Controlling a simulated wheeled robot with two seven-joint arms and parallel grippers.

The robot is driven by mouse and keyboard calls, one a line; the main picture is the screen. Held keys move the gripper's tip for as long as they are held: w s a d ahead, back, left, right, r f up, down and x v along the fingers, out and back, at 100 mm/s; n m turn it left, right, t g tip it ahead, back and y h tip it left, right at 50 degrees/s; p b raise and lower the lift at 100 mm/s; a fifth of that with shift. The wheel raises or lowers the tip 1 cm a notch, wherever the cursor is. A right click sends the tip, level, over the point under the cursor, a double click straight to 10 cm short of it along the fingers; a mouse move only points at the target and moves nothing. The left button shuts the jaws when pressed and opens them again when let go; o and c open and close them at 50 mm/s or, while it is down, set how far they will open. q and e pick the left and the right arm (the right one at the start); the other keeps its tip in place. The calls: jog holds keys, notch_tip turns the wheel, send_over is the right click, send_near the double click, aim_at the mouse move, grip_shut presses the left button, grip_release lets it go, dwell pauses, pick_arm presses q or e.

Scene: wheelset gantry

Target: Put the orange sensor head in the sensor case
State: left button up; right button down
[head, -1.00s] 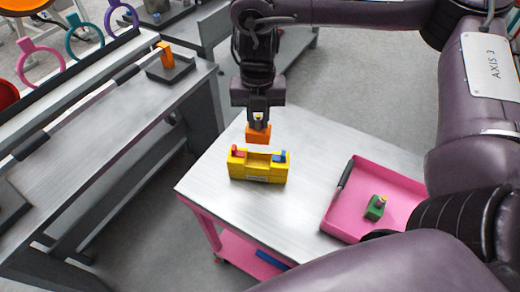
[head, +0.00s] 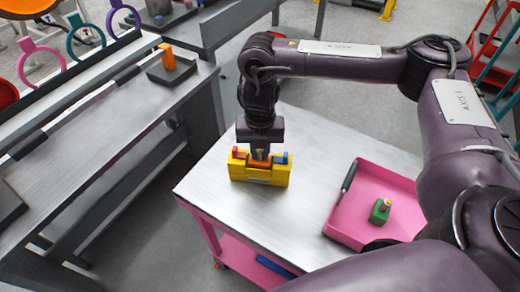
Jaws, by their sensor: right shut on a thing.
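My right gripper (head: 260,157) points straight down at the middle of the case. It is shut on the orange sensor head (head: 260,164), which is mostly hidden between the fingers and the case. The head is low in the middle slot; I cannot tell whether it touches the bottom. My left gripper is not in view.
A pink tray (head: 362,231) on the right of the cart holds a green block (head: 380,211); a dark handle (head: 348,177) lies on its left edge. A grey bench (head: 95,150) on the left bears an orange post (head: 168,57) on a dark base.

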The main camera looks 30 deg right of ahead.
jog(key=shift+f, duration=0.15)
jog(key=c, duration=1.3)
grip_release()
jog(key=shift+r, duration=0.55)
notch_tip(320, 180, up, 11)
jog(key=p, duration=0.2)
jog(key=shift+r, duration=0.15)
